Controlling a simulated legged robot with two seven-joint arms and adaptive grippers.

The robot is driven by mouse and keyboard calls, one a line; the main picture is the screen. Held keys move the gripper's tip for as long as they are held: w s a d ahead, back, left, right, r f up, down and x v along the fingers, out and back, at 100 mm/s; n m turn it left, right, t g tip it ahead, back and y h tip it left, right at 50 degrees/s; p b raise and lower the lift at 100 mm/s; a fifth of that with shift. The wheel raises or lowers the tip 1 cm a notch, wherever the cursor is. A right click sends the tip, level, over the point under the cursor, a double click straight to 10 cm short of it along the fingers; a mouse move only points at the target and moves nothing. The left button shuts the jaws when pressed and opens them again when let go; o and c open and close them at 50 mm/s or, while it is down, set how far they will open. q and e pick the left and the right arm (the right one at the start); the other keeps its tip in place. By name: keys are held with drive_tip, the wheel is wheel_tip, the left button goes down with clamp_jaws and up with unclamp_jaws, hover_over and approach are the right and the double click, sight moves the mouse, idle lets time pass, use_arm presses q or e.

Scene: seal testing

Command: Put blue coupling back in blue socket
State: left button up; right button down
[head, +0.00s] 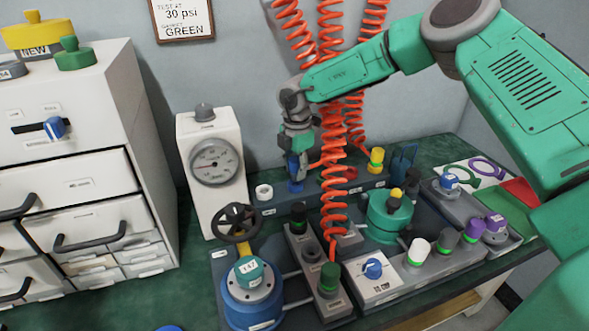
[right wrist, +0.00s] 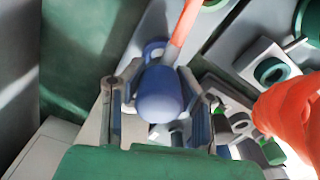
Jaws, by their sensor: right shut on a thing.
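My right gripper (head: 292,155) points down over the back rail. It is shut on the blue coupling (right wrist: 160,97), which sits between its two fingers in the right wrist view. An orange hose (right wrist: 184,25) runs by the coupling there. In the head view the coupling is mostly hidden by the fingers. The blue socket (head: 295,186) is on the rail just below the gripper; a blue ring (right wrist: 154,50) shows beyond the coupling in the wrist view. I cannot tell whether coupling and socket touch. My left gripper is not in view.
A white gauge box (head: 212,165) stands left of the rail. A white ring socket (head: 264,192) and a yellow coupling (head: 376,160) flank the gripper. Orange coiled hoses (head: 333,170) hang close on the right. A handwheel (head: 238,222) and a green vessel (head: 390,215) stand in front.

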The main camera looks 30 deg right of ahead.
drive_tip(key=shift+d+f, duration=0.15)
drive_tip(key=shift+f, duration=0.15)
drive_tip(key=shift+a+f, duration=0.25)
drive_tip(key=shift+f, duration=0.05)
drive_tip(key=shift+d+f, duration=0.1)
drive_tip(key=shift+f, duration=0.6)
drive_tip(key=c, duration=1.1)
unclamp_jaws()
drive_tip(key=shift+c, duration=0.2)
drive_tip(key=shift+r, duration=0.1)
wheel_tip(320, 180, up, 12)
drive_tip(key=shift+f, duration=0.1)
